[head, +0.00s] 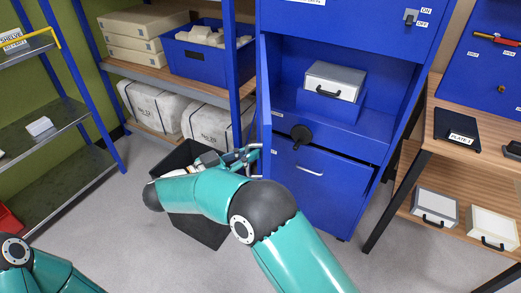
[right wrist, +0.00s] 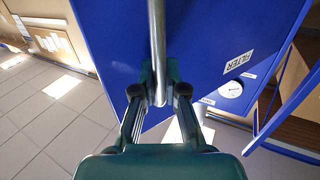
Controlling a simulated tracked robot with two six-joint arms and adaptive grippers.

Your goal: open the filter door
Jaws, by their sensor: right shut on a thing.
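The filter door (head: 265,110) stands swung out at the left side of the blue cabinet, seen almost edge-on in the head view. In the right wrist view its blue face (right wrist: 205,35) carries a FILTER label (right wrist: 238,62) and a vertical metal bar handle (right wrist: 157,40). My right gripper (head: 253,158) is shut on this handle, with one finger on each side of the bar in the right wrist view (right wrist: 164,92). Inside the opening sits a white-fronted filter box (head: 334,82) with a black handle. My left gripper is out of the head view.
A black bin (head: 205,232) stands on the floor under my right forearm. A rack with a blue crate (head: 205,62) and plaster blocks is close on the left. A black knob (head: 301,134) and a lower drawer (head: 320,185) are below the opening. A wooden bench stands right.

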